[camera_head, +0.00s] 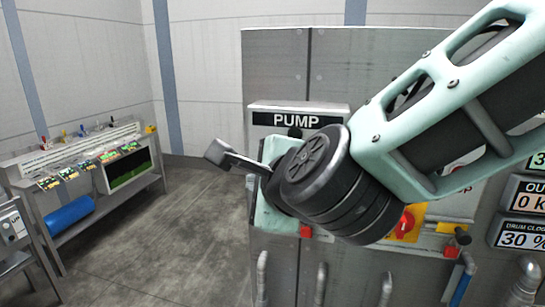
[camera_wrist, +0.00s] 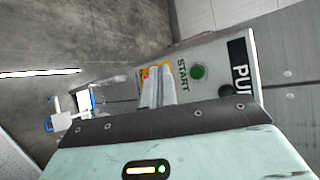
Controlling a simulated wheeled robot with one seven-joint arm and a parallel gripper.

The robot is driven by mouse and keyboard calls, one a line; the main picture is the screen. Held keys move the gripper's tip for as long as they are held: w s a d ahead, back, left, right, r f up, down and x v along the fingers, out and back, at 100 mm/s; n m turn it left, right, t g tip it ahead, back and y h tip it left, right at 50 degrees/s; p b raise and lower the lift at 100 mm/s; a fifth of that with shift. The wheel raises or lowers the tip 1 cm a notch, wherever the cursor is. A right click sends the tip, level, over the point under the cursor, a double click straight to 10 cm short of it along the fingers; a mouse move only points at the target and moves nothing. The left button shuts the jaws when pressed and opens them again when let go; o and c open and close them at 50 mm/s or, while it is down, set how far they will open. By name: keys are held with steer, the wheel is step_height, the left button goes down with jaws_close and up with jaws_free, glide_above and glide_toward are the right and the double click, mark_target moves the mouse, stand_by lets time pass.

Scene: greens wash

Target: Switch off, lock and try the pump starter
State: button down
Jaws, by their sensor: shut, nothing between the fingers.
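The pump starter is a grey box whose black PUMP sign (camera_head: 290,120) shows in the head view; my arm hides most of its front. In the wrist view I see the PUMP sign (camera_wrist: 240,65), a green START button (camera_wrist: 197,72) and a black round part (camera_wrist: 225,90). My gripper (camera_wrist: 157,70) is shut and empty, its grey fingers over a yellow-orange patch (camera_wrist: 145,72) on the starter's face. I cannot tell whether they touch it, and the switch position is hidden. In the head view, my gripper (camera_head: 218,152) points left in front of the box.
A red rotary switch on a yellow plate (camera_head: 405,222) sits to the right, beside readout panels (camera_head: 527,195). Pipes (camera_head: 321,285) rise below. At left stands a bench (camera_head: 140,190) with small coloured items, cards (camera_head: 48,183) and a blue cylinder (camera_head: 70,213). The floor (camera_head: 190,240) between is clear.

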steer(key=w+d+b, duration=0.2)
steer(key=w, duration=0.5)
steer(key=shift+w+d+b, duration=0.3)
steer(key=shift+w+d, duration=0.1)
steer(key=shift+w, duration=0.15)
stand_by(1.7)
steer(key=shift+w+d, duration=0.1)
steer(key=shift+w, duration=0.1)
steer(key=shift+w+d+b, duration=0.2)
steer(key=shift+w+b, duration=0.2)
steer(key=shift+w, duration=0.05)
stand_by(0.7)
stand_by(0.4)
steer(key=shift+s+a, duration=0.3)
steer(key=shift+s, duration=0.5)
